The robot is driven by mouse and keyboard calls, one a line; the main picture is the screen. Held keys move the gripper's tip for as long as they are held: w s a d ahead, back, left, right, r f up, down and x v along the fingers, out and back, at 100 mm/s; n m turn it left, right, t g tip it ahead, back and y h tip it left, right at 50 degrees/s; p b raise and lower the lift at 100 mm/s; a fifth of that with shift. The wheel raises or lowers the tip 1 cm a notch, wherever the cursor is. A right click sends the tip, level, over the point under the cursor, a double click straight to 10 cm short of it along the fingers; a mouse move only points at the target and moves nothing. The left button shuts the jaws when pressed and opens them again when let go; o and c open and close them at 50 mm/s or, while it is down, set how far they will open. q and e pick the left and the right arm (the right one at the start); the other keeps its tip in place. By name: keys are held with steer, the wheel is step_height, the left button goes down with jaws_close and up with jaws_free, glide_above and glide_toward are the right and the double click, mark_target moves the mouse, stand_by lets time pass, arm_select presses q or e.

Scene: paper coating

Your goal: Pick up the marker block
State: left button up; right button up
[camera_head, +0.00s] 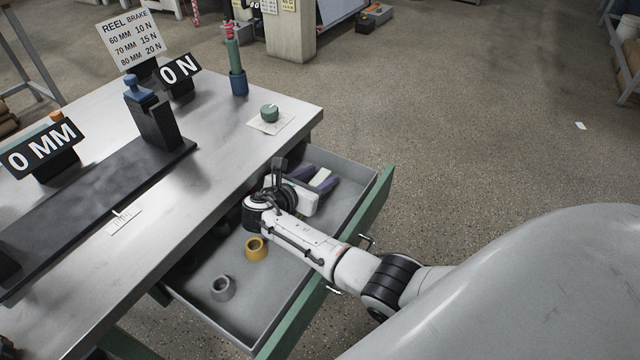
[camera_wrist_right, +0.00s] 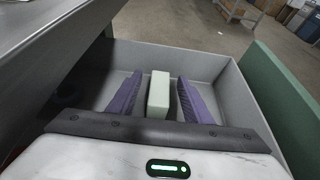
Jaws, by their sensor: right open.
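The marker block, a pale green-white block (camera_head: 320,177), is in the open drawer, toward its far end. It also shows in the right wrist view (camera_wrist_right: 158,96). My right gripper (camera_wrist_right: 160,80) reaches into the drawer with its purple fingers apart, one on each side of the block. Dark gaps show between the block and both fingers, so it is not gripped. Whether the block touches the drawer floor is hard to tell. My left gripper is not in view.
The drawer's grey floor (camera_head: 240,295) holds a yellow ring (camera_head: 257,248) and a grey ring (camera_head: 222,288). Its green front (camera_head: 378,200) is on the right. The metal tabletop (camera_head: 215,150) borders the drawer on the left. A green knob (camera_head: 269,113) stands near its edge.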

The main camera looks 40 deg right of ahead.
steer(key=c, duration=1.1)
